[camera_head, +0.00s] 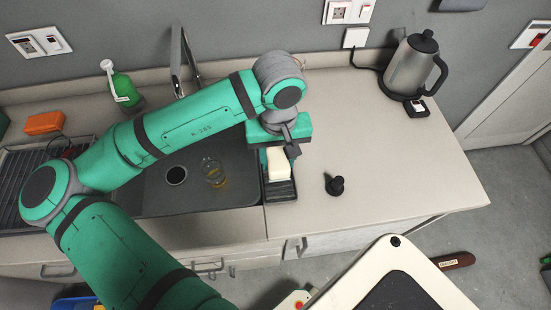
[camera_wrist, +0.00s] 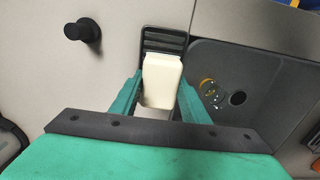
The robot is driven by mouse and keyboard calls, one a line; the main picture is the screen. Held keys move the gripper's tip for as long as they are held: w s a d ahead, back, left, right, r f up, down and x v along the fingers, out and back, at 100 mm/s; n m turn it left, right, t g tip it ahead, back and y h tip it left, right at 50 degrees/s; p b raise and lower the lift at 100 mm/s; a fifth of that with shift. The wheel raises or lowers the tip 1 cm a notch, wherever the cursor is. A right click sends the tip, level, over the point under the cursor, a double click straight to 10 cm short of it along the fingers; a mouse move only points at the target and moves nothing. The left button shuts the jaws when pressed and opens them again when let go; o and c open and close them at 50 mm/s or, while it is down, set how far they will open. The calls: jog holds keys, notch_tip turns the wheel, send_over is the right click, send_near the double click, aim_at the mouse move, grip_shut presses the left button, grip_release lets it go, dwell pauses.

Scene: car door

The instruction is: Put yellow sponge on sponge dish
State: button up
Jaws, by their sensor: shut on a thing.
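A pale yellow sponge (camera_head: 278,164) is between the fingers of my gripper (camera_head: 277,152), which is shut on it. In the wrist view the sponge (camera_wrist: 162,78) sits between the two green fingers of my gripper (camera_wrist: 160,84). The black ridged sponge dish (camera_head: 281,193) lies on the counter at the right edge of the sink. The dish also shows beyond the sponge in the wrist view (camera_wrist: 165,36). The sponge is over the dish and hides part of it. I cannot tell whether they touch.
The sink (camera_head: 222,192) with a glass (camera_head: 213,172) in it is left of the dish. A small black object (camera_head: 335,185) stands to the right. A kettle (camera_head: 412,68) is at the back right. The faucet (camera_head: 178,60) and a green bottle (camera_head: 122,90) are behind the sink.

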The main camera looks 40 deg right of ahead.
aim_at(277, 162)
jog(key=shift+w+d+f, duration=0.1)
jog(key=shift+w+f, duration=0.05)
jog(key=shift+f, duration=0.2)
jog(key=shift+w+d+f, duration=0.1)
jog(key=shift+w+f, duration=0.05)
jog(key=shift+f, duration=0.45)
jog(key=shift+w+f, duration=0.1)
jog(key=shift+f, duration=0.5)
jog(key=shift+s+f, duration=0.1)
jog(key=shift+f, duration=0.35)
jog(key=shift+f, duration=0.15)
jog(key=o, duration=1)
jog(key=shift+c, duration=0.2)
notch_tip(277, 162, up, 12)
jog(key=shift+r, duration=0.15)
